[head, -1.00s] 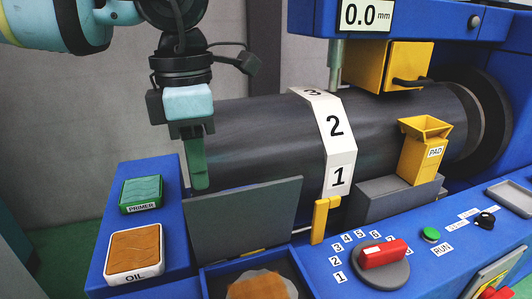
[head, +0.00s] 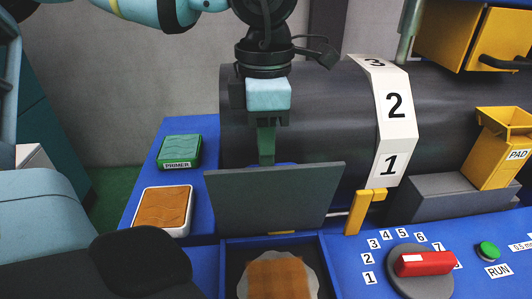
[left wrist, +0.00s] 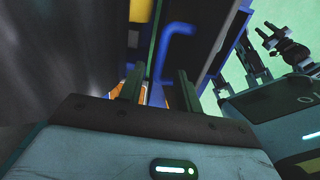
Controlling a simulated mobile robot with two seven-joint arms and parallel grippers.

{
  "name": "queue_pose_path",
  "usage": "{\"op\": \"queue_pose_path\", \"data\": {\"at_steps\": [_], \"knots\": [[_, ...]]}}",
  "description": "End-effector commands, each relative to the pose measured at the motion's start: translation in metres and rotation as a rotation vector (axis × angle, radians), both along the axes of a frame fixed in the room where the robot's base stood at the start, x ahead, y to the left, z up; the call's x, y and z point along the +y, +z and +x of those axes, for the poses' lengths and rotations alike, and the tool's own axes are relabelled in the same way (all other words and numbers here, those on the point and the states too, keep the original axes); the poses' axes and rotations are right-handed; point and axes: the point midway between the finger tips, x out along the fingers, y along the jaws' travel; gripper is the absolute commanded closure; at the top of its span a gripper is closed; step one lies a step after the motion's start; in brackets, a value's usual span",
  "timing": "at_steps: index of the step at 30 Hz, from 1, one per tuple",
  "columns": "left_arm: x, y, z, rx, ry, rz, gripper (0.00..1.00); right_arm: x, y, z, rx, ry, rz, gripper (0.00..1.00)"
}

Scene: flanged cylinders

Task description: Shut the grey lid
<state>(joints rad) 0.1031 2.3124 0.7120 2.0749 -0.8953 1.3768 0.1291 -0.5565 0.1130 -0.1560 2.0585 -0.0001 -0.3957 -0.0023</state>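The grey lid (head: 275,198) stands raised, tilted slightly back, at the rear edge of an open blue box (head: 232,262). Inside the box lies a brown checked pad on a pale round piece (head: 278,280). My left gripper (head: 266,160) points down behind the middle of the lid's top edge; its fingertips are hidden by the lid or just at its edge. I cannot tell whether they touch it. In the left wrist view, its two fingers (left wrist: 158,88) stand apart with nothing held between them. My right gripper is not identifiable in either view.
A dark cylinder with a numbered white band (head: 395,105) lies behind the lid. A yellow post (head: 357,212) stands right of the lid, beside a red knob (head: 425,263). The green PRIMER pad (head: 180,151) and brown OIL pad (head: 163,208) sit to the left.

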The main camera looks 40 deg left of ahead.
Motion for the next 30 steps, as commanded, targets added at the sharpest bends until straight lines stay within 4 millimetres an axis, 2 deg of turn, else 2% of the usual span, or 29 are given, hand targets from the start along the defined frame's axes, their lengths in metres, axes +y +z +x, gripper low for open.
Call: {"op": "queue_pose_path", "data": {"at_steps": [3, 6, 16, 24, 30], "knots": [[0.000, -0.015, 0.000, 0.002, 0.000, 0.001, 0.66, 0.000, 0.000, 0.002, -0.004, 0.000, 0.000, 0.64], [0.000, -0.021, 0.000, 0.000, 0.000, 0.001, 0.66, 0.000, 0.001, 0.003, -0.007, 0.000, 0.001, 0.64], [0.000, -0.025, 0.000, -0.001, 0.001, 0.001, 0.66, 0.000, 0.001, 0.004, -0.008, 0.000, 0.001, 0.64], [0.000, -0.024, 0.000, -0.001, 0.001, 0.001, 1.00, 0.000, 0.001, 0.004, -0.009, 0.000, 0.001, 0.64], [0.000, -0.024, 0.000, -0.001, 0.001, 0.000, 1.00, 0.000, 0.001, 0.004, -0.008, 0.000, 0.001, 0.64]]}}
